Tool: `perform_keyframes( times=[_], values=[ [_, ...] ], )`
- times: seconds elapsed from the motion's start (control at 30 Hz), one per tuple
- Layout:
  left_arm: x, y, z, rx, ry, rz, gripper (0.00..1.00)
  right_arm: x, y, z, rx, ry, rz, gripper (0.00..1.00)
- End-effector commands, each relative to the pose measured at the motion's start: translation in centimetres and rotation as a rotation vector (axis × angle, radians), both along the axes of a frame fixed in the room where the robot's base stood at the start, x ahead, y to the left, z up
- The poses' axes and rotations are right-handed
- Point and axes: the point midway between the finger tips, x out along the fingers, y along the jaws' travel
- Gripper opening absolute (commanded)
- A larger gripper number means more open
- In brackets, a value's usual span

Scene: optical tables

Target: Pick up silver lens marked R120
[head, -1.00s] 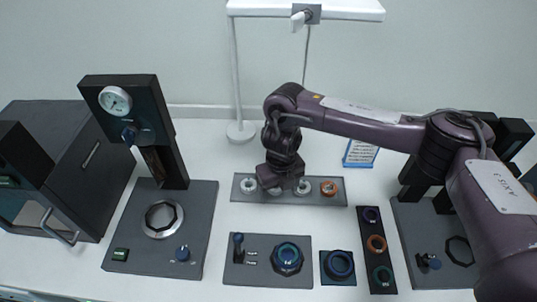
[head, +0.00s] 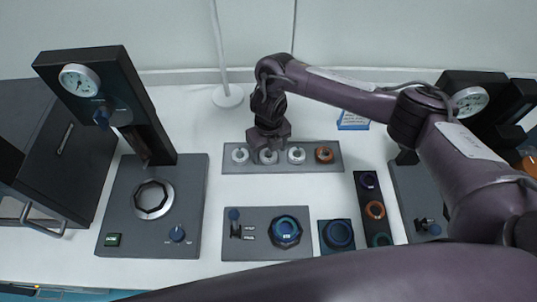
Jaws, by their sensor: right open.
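A dark grey rack (head: 282,168) holds a row of three silver lenses and one orange one. The silver lenses are the left one (head: 240,155), the middle one (head: 268,156) and the right one (head: 296,155). Their markings are too small to read, so I cannot tell which is R120. My right gripper (head: 266,154) points down over the middle silver lens and partly covers it. It is open; I cannot tell whether its fingers touch the lens. My left gripper is not in view.
The orange lens (head: 324,155) sits at the rack's right end. In front are a control panel (head: 240,251), a square block with a blue ring (head: 338,234) and a strip of coloured rings (head: 364,199). A gauge stand (head: 101,80) rises at left. A blue sign (head: 353,121) stands behind.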

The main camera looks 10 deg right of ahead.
Motion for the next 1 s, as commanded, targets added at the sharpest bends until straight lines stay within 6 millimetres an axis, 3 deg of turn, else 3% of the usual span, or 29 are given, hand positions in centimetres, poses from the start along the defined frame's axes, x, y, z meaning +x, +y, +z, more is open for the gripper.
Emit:
perform_keyframes(
  times=[0.33,0.7,1.0],
  values=[
    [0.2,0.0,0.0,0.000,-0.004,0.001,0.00,0.0,0.0,-0.8,0.001,-0.002,0.000,0.69],
    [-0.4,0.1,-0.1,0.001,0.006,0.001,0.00,0.0,0.0,-0.8,0.001,-0.002,-0.001,0.21],
    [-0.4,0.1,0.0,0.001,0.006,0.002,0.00,0.1,0.0,-0.1,0.001,-0.004,0.000,0.21]
  ],
)
